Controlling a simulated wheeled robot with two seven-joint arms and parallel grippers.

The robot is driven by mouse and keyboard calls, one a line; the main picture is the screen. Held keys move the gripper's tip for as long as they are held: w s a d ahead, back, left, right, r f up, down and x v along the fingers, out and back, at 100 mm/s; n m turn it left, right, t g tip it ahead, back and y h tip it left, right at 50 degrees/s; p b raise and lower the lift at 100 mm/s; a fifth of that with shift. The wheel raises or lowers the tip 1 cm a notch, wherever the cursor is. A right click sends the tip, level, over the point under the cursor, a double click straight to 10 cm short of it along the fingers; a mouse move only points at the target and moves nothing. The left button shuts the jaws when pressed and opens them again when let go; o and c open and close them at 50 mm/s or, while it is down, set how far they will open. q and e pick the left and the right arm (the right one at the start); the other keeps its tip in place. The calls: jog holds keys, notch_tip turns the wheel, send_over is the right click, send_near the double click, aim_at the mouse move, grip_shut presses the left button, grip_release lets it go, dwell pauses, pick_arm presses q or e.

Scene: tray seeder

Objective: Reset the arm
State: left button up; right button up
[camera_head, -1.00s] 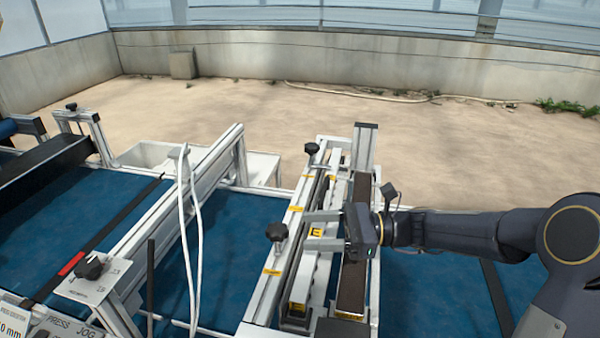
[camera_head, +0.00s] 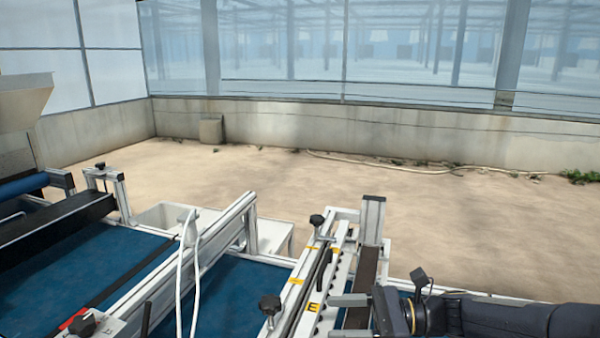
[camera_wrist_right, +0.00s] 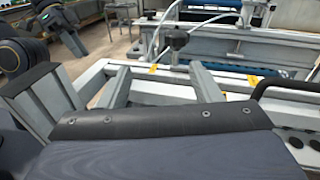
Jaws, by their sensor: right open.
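My right gripper (camera_head: 347,316) reaches in from the right at the bottom of the head view, partly cut off by the frame edge. Its two pale fingers are apart, with nothing between them. They point left at the seeder's rail (camera_head: 336,268), just right of the yellow E label (camera_head: 313,308). In the right wrist view the spread fingers of the gripper (camera_wrist_right: 162,84) stand before the pale seeder frame (camera_wrist_right: 146,92). Whether they touch it I cannot tell. My left gripper does not show in the head view.
Black knobs (camera_head: 270,304) and (camera_head: 317,220) stand up on the seeder frame. White cables (camera_head: 182,280) rise beside a metal rail. Blue belts (camera_head: 235,285) lie left. A white bin (camera_head: 165,215) stands behind.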

jog(key=s+d+f+n+t+h, duration=0.2)
jog(key=s+d+n+h, duration=0.4)
jog(key=s, duration=0.5)
jog(key=s+d+f+n+t+h, duration=0.2)
jog(key=s+d+f+n+h, duration=0.3)
jog(key=s+n, duration=0.5)
jog(key=shift+s+d+t+h, duration=0.3)
jog(key=shift+s+d+h, duration=0.15)
jog(key=shift+d+h, duration=0.7)
jog(key=shift+a, duration=0.2)
